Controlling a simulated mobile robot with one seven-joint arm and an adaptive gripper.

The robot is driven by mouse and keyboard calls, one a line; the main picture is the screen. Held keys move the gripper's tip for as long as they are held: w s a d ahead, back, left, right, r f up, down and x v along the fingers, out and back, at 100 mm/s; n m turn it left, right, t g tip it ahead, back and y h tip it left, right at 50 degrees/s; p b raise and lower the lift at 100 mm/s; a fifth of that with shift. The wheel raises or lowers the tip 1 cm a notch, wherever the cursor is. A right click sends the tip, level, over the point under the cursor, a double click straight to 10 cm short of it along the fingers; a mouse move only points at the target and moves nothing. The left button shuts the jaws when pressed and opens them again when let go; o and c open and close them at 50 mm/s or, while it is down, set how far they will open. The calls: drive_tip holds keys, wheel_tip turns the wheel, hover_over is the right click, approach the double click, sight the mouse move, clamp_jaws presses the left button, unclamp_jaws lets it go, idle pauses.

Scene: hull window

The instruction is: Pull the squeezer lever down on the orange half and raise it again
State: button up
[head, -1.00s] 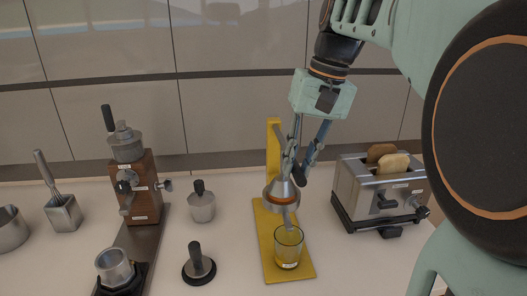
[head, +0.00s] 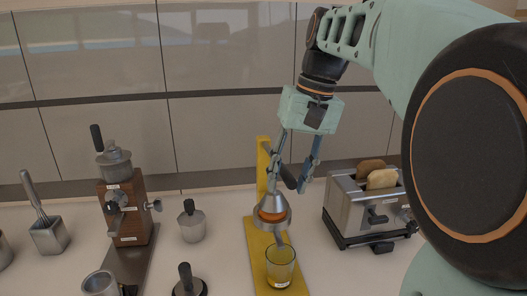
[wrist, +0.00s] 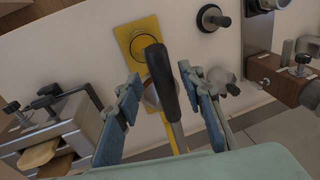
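The yellow squeezer (head: 263,150) stands mid-counter, with a metal cone (head: 271,202) low over the orange half (head: 272,214), which shows as a thin orange band. A clear glass (head: 281,268) stands below on the yellow base. The black lever handle (head: 288,177) slants down to the right of the post. My gripper (head: 287,188) is open, its fingers spread on either side of the handle. In the wrist view the handle (wrist: 162,80) lies between my open fingers (wrist: 160,84), with a gap on both sides.
A toaster (head: 350,213) with bread slices stands close right of the squeezer. A metal pot with a black knob (head: 192,224), a tamper (head: 187,284) and a wooden grinder (head: 126,212) are on the left. A cabinet wall rises behind.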

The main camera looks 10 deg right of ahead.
drive_tip(key=v, duration=1.1)
drive_tip(key=shift+r, duration=0.1)
drive_tip(key=shift+c, duration=0.3)
